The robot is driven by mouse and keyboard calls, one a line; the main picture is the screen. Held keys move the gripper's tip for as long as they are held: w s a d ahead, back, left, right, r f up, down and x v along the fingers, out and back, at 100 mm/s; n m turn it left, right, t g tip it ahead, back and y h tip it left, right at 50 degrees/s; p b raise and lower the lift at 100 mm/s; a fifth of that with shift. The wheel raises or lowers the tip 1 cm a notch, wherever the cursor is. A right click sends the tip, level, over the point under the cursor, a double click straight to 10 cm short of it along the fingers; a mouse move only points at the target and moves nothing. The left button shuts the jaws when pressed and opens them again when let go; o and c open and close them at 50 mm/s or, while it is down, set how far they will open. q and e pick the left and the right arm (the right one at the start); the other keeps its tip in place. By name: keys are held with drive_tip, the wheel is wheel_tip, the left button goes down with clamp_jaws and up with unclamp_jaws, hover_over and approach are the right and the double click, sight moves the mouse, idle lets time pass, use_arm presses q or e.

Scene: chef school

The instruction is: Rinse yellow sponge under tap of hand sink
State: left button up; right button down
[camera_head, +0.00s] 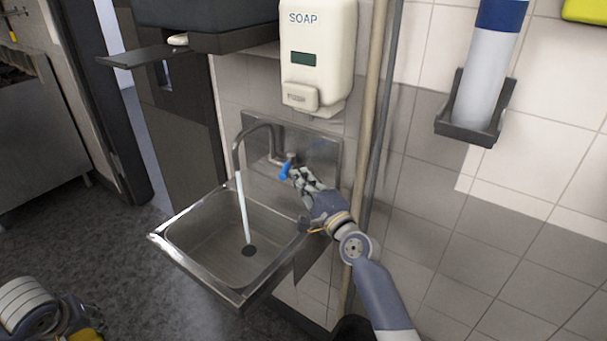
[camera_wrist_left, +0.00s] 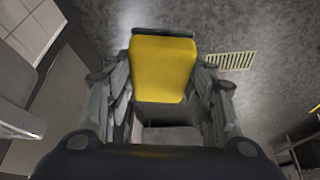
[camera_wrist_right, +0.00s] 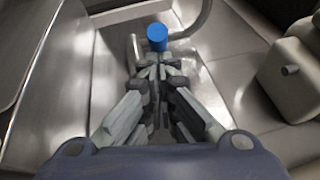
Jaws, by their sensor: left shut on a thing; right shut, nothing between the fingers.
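The yellow sponge (camera_wrist_left: 164,68) is between the fingers of my left gripper (camera_wrist_left: 163,88) in the left wrist view, held above the grey floor. A bit of yellow shows at the bottom left of the head view (camera_head: 88,335), away from the sink. The steel hand sink (camera_head: 185,262) has a curved tap (camera_head: 240,140) with water (camera_head: 243,205) running into the basin near the drain. My right gripper (camera_head: 293,176) is shut and empty, with its fingertips at the blue tap handle (camera_head: 285,171). In the right wrist view the blue handle (camera_wrist_right: 157,36) is just beyond the closed fingertips; contact is unclear.
A soap dispenser (camera_head: 318,50) hangs on the wall above the sink. A wooden pole (camera_head: 374,100) stands right of the sink, close to my right arm. A cylinder in a wall holder (camera_head: 483,80) is further right. Open floor (camera_head: 110,245) lies left of the sink.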

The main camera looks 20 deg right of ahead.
use_arm(q)
drive_tip(key=shift+r+p, duration=0.6)
drive_tip(key=shift+r, duration=0.5)
use_arm(e)
drive_tip(key=shift+w+a, duration=0.15)
drive_tip(key=shift+a, duration=0.7)
drive_tip(key=shift+w+a, duration=0.1)
drive_tip(key=shift+a, duration=0.75)
